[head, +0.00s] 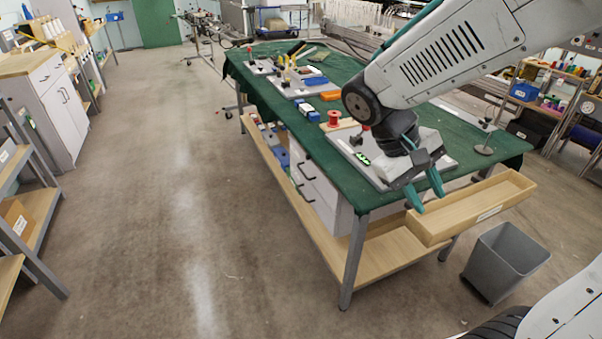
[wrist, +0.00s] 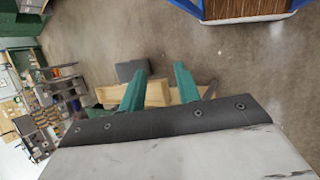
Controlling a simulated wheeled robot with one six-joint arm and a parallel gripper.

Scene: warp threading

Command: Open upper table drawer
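The upper table drawer (head: 325,183) is in the white drawer unit under the green-covered table (head: 345,172). Its front has a dark handle, and it looks closed. A lower drawer with another dark handle (head: 304,193) sits beneath it. My gripper (head: 428,200) is to the right of the drawer unit, past the table's near corner and over a long wooden tray. Its teal fingers are apart and empty. In the wrist view the open fingers (wrist: 160,70) also show with nothing held between them. The drawer cannot be made out in the wrist view.
The long wooden tray (head: 480,208) juts out at the table's near end. A grey bin (head: 507,262) stands on the floor beside it. A wooden lower shelf (head: 392,250) runs under the table. The aisle floor (head: 185,200) left of the table is clear. A white cabinet (head: 57,105) stands far left.

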